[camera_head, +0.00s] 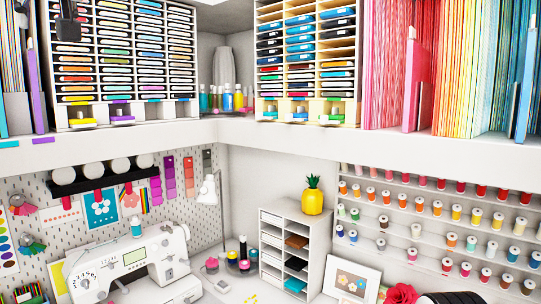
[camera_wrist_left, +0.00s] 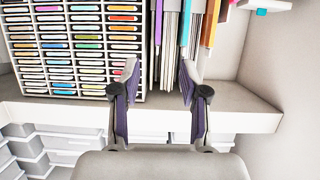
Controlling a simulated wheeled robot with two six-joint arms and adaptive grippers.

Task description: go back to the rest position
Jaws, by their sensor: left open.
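My left gripper (camera_head: 67,22) shows as a dark shape at the top left of the head view, in front of the left drawer rack (camera_head: 122,50). In the left wrist view its two fingers (camera_wrist_left: 160,82) are spread wide apart with nothing between them. Beyond the fingers stand upright paper sheets (camera_wrist_left: 172,45) on the shelf, with the rack of coloured slots to their left.
A white shelf (camera_head: 300,141) runs around the corner. Below are a sewing machine (camera_head: 130,265), a small white cabinet (camera_head: 285,250) with a yellow pineapple (camera_head: 312,200), and thread spools on the right wall. A second rack (camera_head: 305,60) stands right of the corner.

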